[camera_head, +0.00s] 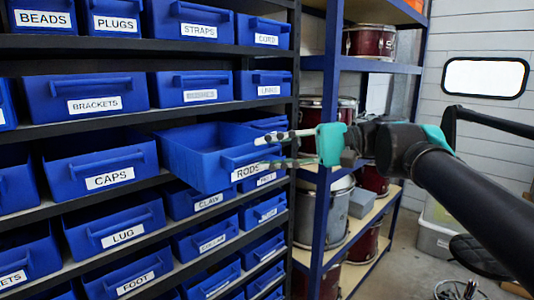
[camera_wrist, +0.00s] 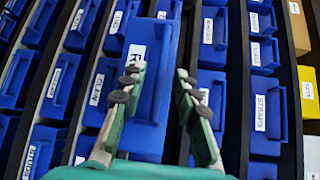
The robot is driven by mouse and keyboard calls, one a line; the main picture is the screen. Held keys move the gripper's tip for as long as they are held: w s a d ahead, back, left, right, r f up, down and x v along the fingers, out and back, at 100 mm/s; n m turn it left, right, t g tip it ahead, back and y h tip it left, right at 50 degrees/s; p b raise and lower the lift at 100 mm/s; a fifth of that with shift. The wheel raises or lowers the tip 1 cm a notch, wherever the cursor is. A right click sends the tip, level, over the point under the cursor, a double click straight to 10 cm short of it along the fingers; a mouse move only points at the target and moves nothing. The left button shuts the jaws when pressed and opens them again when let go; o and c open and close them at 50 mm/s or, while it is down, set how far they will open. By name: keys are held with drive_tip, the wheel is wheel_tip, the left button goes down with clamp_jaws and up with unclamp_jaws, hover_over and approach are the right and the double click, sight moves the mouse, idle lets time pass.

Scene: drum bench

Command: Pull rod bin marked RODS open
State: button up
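The blue RODS bin (camera_head: 208,152) sticks well out of its shelf row, past the fronts of its neighbours, and its inside looks empty where I can see it. Its white label (camera_head: 247,170) is on the front face, partly covered by a finger. My gripper (camera_head: 272,150) is at the bin's front from the right, its fingers apart, one above the other. In the wrist view the RODS bin (camera_wrist: 158,60) lies between and behind the spread fingertips (camera_wrist: 160,80). I cannot tell whether either finger touches the handle.
Other labelled blue bins, such as CAPS (camera_head: 100,174), BRACKETS (camera_head: 90,98) and CLAW (camera_head: 205,203), fill the black rack around it. A blue-post shelf (camera_head: 332,90) with red drums (camera_head: 371,42) stands close behind my gripper. Floor shows at the lower right.

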drive_tip(key=d, duration=0.6)
drive_tip(key=shift+w+d+r, duration=0.25)
drive_tip(key=shift+w+r, duration=0.05)
drive_tip(key=shift+r, duration=0.15)
drive_tip(key=w+d+f+t+h, duration=0.1)
drive_tip(key=d+f+h, duration=0.25)
drive_tip(key=f, duration=0.95)
drive_tip(key=w+d+f+m+t+h, duration=0.15)
drive_tip(key=f+h, duration=0.25)
drive_tip(key=f, duration=0.8)
drive_tip(key=w+d+f+t+h, duration=0.1)
drive_tip(key=w+d+f+h, duration=0.2)
drive_tip(key=f, duration=1)
drive_tip(key=s+d+f+n+t+h, duration=0.1)
drive_tip(key=d+f+n+t+h, duration=0.1)
drive_tip(key=d+f+h, duration=0.4)
wheel_tip(320, 180, down, 2)
drive_tip(key=shift+s+d+f, duration=0.1)
drive_tip(key=shift+s+d, duration=0.2)
drive_tip(key=shift+d, duration=0.95)
